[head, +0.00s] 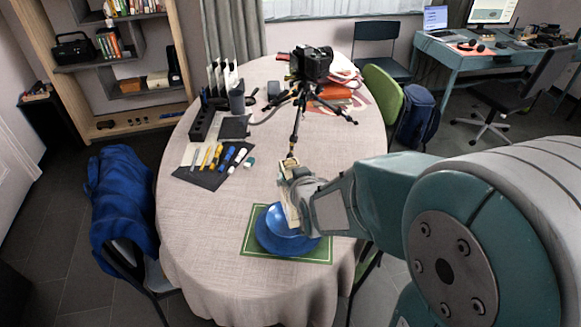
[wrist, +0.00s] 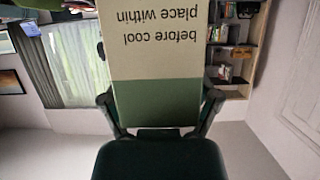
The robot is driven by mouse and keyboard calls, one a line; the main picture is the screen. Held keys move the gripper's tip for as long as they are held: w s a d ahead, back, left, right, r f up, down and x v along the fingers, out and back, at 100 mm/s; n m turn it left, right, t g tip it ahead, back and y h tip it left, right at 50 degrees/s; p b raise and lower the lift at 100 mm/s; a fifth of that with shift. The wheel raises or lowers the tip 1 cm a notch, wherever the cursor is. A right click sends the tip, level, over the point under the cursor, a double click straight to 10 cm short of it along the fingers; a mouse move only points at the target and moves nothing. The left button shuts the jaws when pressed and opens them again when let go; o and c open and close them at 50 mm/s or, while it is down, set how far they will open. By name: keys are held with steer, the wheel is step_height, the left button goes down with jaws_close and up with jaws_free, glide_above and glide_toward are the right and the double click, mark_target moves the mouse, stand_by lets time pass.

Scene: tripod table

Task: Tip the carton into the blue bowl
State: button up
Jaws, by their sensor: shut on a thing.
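The blue bowl (head: 278,237) stands on a green mat (head: 252,243) near the front edge of the table. My gripper (head: 297,188) is above the bowl's back part. It is shut on the carton (head: 288,193), a cream box seen edge-on from the head, slanting over the bowl's left side. In the wrist view the carton (wrist: 158,55) fills the upper middle, cream with a green band, its print upside down, between the two fingers of my gripper (wrist: 160,115). The carton's opening and the inside of the bowl cannot be made out clearly.
A camera on a small tripod (head: 296,115) stands on the table (head: 200,225) behind the carton. Pens lie on a dark mat (head: 212,165) at the left, near a black organizer (head: 205,120). A chair with a blue jacket (head: 122,200) is at the table's left.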

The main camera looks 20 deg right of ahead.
steer(key=shift+w, duration=0.2)
steer(key=shift+f, duration=0.15)
steer(key=shift+f, duration=1.8)
steer(key=shift+r+g, duration=0.15)
steer(key=shift+g, duration=0.35)
steer(key=shift+s+r+g, duration=0.2)
steer(key=shift+g, duration=0.4)
steer(key=shift+w+g, duration=0.1)
steer(key=shift+g, duration=1.1)
steer(key=shift+w+f+g, duration=0.1)
steer(key=shift+f+g, duration=0.15)
steer(key=shift+g, duration=1.05)
steer(key=shift+w+f+g, duration=0.15)
steer(key=shift+f+g, duration=0.05)
steer(key=shift+g, duration=0.3)
stand_by(0.3)
